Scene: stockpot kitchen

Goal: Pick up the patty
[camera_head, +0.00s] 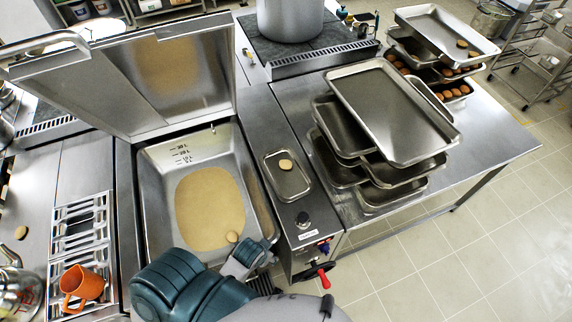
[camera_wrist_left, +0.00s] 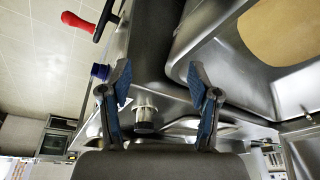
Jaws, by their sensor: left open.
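In the head view one round tan patty (camera_head: 285,165) lies on a small metal tray (camera_head: 290,187) on the ledge right of the tilting pan. Another patty (camera_head: 232,237) is at the near edge of the tan liquid in the pan (camera_head: 152,235). My left arm comes in at the bottom, over the pan's near edge; its fingertips are not clear there. In the left wrist view my left gripper (camera_wrist_left: 156,82) is open, with nothing between its two blue-padded fingers. That view shows the pan's liquid at upper right and no patty. My right gripper is not seen.
A red-handled crank (camera_head: 318,276) sticks out at the ledge's front. The pan's lid (camera_head: 110,85) stands open behind it. Stacked trays (camera_head: 395,110) fill the right table, with several patties at the back.

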